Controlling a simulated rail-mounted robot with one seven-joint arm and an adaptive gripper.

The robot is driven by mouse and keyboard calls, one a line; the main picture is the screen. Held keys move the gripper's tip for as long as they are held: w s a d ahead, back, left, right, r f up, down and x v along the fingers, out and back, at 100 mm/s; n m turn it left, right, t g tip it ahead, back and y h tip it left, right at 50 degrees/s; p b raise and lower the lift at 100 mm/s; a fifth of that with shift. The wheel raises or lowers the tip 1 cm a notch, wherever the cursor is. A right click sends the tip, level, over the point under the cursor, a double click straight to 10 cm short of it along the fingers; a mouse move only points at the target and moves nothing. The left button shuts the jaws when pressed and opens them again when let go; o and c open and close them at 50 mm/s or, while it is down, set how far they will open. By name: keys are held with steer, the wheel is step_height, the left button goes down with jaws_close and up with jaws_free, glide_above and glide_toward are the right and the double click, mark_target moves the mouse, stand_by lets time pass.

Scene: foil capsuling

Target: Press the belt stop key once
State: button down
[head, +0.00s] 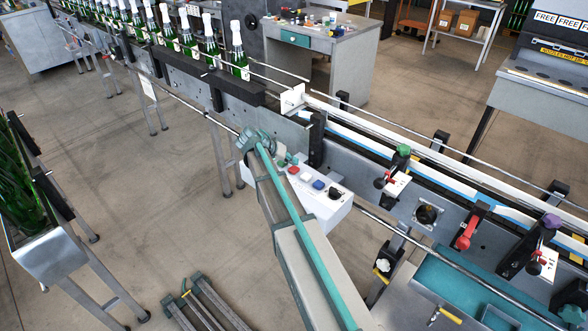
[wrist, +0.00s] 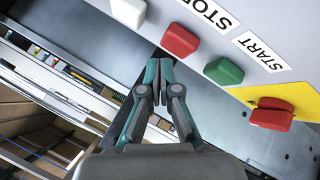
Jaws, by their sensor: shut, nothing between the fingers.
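The control box (head: 325,204) stands beside the conveyor in the head view, with small coloured keys on its top. In the wrist view, a red key (wrist: 180,40) sits beside the STOP label (wrist: 208,12). A green key (wrist: 224,71) sits beside the START label (wrist: 262,50). Another red key (wrist: 271,114) sits on a yellow patch. My gripper (wrist: 160,68) is shut and empty. Its fingertips appear just below and left of the STOP key in the picture, apart from it; their height gap is hard to judge. In the head view my arm partly hides the box's left end.
A white key (wrist: 128,12) lies farther along the panel. The conveyor (head: 345,140) runs behind the box, with a row of green bottles (head: 209,42) at the upper left. A guide rail (head: 395,226) runs right of the box. Open floor lies left of my arm.

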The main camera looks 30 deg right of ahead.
mark_target(292, 168)
steer(key=shift+f+b, duration=0.45)
steer(key=shift+b, duration=0.05)
steer(key=shift+f+b, duration=0.4)
steer(key=shift+f, duration=0.15)
stand_by(0.9)
steer(key=shift+r, duration=1)
steer(key=shift+r+p, duration=0.1)
steer(key=shift+p, duration=0.2)
steer(key=shift+r+p, duration=0.8)
steer(key=shift+r, duration=1.6)
